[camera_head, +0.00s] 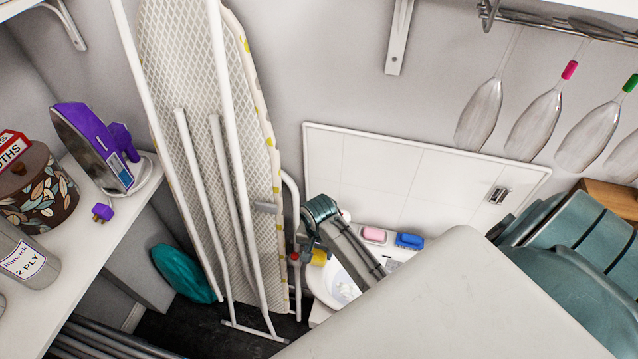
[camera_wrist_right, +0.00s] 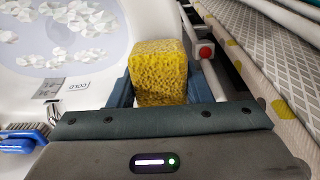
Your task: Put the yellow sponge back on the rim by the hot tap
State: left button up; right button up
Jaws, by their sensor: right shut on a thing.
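The yellow sponge (camera_head: 319,257) is a small block at the left edge of the white basin (camera_head: 322,287). My right gripper (camera_head: 314,250) is shut on it, its arm reaching across the basin. In the right wrist view the sponge (camera_wrist_right: 158,72) sits between the two dark fingers, beside the basin's white rim (camera_wrist_right: 112,80). I cannot tell whether it touches the rim. A COLD label (camera_wrist_right: 76,85) shows on the rim. I cannot make out the hot tap. My left gripper is out of view.
A pink soap (camera_head: 374,235) and a blue brush (camera_head: 410,240) lie along the back rim. A red-capped part on a white pipe (camera_wrist_right: 205,52) is close to the sponge. The ironing board (camera_head: 195,130) stands left of the basin. A large pale surface (camera_head: 450,310) covers the front right.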

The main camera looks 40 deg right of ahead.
jog(key=shift+f, duration=0.35)
jog(key=o, duration=1)
jog(key=shift+o, duration=0.2)
notch_tip(320, 180, up, 11)
jog(key=shift+f+b, duration=0.1)
jog(key=shift+b, duration=1.15)
